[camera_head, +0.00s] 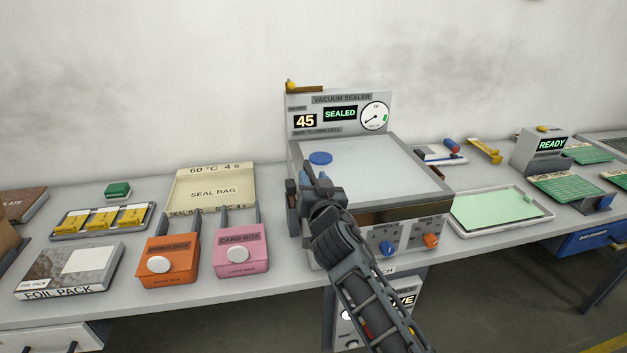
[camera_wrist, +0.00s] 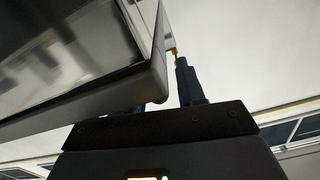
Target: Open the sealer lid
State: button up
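The vacuum sealer (camera_head: 327,98) stands at the middle of the bench, its panel reading SEALED and 45. Its pale, see-through lid (camera_head: 380,163) lies down flat over the body, with a round blue disc (camera_head: 320,158) showing at its left. My gripper (camera_head: 314,180) is at the lid's left edge, near the front-left corner. In the wrist view, the dark-framed lid (camera_wrist: 75,55) is close and covers part of my gripper. One finger (camera_wrist: 188,82) stands beside the lid's corner; the other is mostly hidden. I cannot tell the finger gap or whether they touch the lid.
An orange box (camera_head: 168,262) and a pink box (camera_head: 241,250) stand left of the sealer, in front of the SEAL BAG box (camera_head: 212,187). A tray with a green sheet (camera_head: 548,213) lies to the right. Blue and orange knobs (camera_head: 388,248) are on the sealer's front.

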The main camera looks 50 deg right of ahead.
jog(key=shift+a, duration=0.1)
grip_shut()
jog(key=shift+w+a+r, duration=0.1)
jog(key=shift+r, duration=0.05)
